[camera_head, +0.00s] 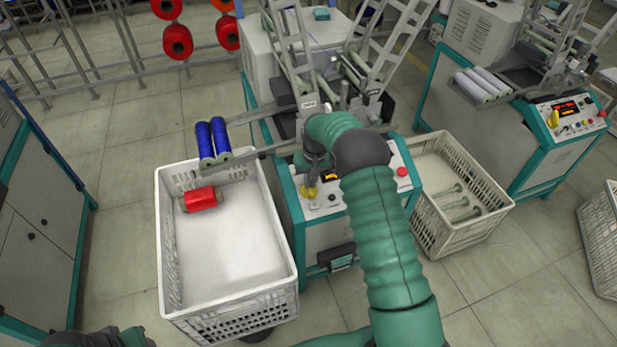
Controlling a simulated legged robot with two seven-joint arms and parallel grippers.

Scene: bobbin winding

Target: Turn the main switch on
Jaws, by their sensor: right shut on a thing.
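The winding machine's control panel (325,206) is in the middle of the view, with a yellow main switch (309,193) at its left side. My right arm comes in from the bottom right and bends down over the panel. My right gripper (311,181) is at the yellow switch and appears shut on it; its fingers are small and partly hidden. The switch's exact angle is too small to tell. A lit display (330,175) on the panel is partly covered by my arm. Part of my left arm shows at the bottom left edge, with its gripper's fingers out of view.
A red button (402,171) is on the panel's right. A white crate (288,268) with a red bobbin (200,199) stands left of the machine. Blue bobbins (213,141) lie on rails above it. A beige crate (434,238) with empty spools stands right. A second machine (560,150) is farther right.

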